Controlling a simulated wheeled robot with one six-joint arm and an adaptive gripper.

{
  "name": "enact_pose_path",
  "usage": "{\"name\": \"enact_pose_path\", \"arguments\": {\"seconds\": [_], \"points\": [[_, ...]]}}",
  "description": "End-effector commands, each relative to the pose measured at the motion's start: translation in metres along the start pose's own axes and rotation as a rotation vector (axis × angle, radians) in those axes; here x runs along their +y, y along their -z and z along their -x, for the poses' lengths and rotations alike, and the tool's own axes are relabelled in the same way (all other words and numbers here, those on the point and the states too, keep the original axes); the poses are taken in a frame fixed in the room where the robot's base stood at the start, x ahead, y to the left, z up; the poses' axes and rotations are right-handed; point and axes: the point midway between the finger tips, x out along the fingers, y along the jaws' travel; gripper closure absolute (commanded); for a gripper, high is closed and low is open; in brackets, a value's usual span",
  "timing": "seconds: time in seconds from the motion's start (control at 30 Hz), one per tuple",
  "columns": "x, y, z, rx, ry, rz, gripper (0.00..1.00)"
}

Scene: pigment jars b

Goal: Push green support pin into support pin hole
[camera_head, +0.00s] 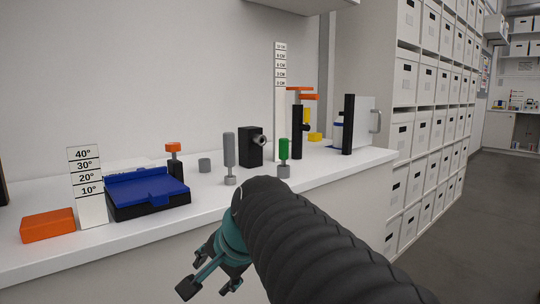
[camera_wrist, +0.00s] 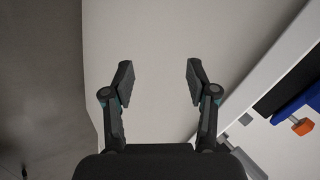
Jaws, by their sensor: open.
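I cannot tell which opening is the support pin hole. My gripper (camera_head: 210,287) is low in front of the counter, well apart from the pin. In the wrist view my gripper (camera_wrist: 159,72) is open and empty, with a plain pale surface beyond its fingers. The green pin is not visible there.
Black posts and orange handles (camera_head: 301,92) stand behind the green pin. Shelves of boxes fill the right.

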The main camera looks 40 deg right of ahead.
Motion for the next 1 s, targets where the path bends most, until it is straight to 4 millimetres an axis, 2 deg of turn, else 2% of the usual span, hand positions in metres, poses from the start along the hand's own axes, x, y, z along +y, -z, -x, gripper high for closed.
{"name": "enact_pose_path", "arguments": {"seconds": [0.03, 0.2, 0.33, 0.4, 0.5, 0.6, 0.77, 0.87, 1.0], "points": [[-0.012, 0.032, 0.003, 0.021, 0.034, -0.192, 0.42], [-0.047, 0.126, 0.029, 0.035, 0.188, -0.796, 0.42], [-0.059, 0.198, 0.058, 0.002, 0.326, -1.214, 0.42], [-0.06, 0.235, 0.076, -0.027, 0.405, -1.417, 0.42], [-0.057, 0.28, 0.101, -0.083, 0.509, -1.653, 0.42], [-0.053, 0.311, 0.121, -0.138, 0.589, -1.817, 0.42], [-0.049, 0.336, 0.139, -0.195, 0.657, -1.949, 0.42], [-0.051, 0.342, 0.136, -0.208, 0.666, -1.971, 0.42], [-0.061, 0.349, 0.116, -0.211, 0.663, -1.971, 0.42]]}}
